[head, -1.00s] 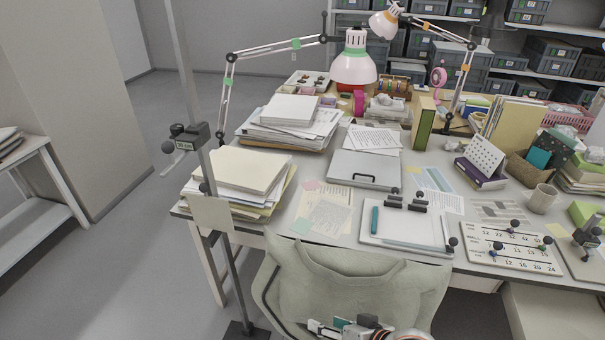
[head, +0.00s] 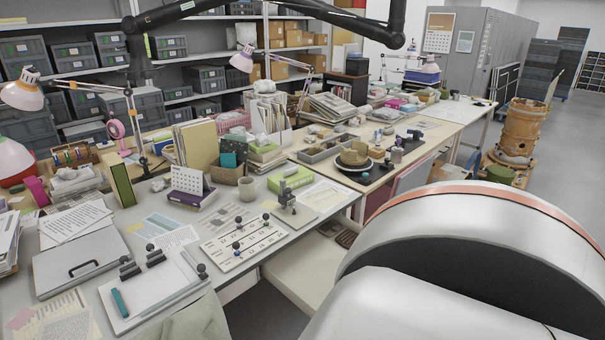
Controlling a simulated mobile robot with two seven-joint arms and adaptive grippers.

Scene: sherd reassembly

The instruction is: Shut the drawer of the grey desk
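The grey desk (head: 140,216) runs along the left and middle of the head view, its top crowded with papers and tools. Below its right end a pale cream drawer (head: 296,272) juts out past the desk's front edge, so it stands open. A small dark brown patterned item (head: 346,238) shows at its far right side. My own large white and silver arm part with an orange band covers the lower right and hides the drawer's near right part. I cannot see a handle. Neither of my grippers is in view.
A white clipboard (head: 150,290), a number board (head: 243,243) and a small stand (head: 287,197) lie near the desk's front edge. A greenish-grey chair back (head: 190,322) is at the bottom. A second worktable (head: 420,150) adjoins on the right. Floor is open at far right.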

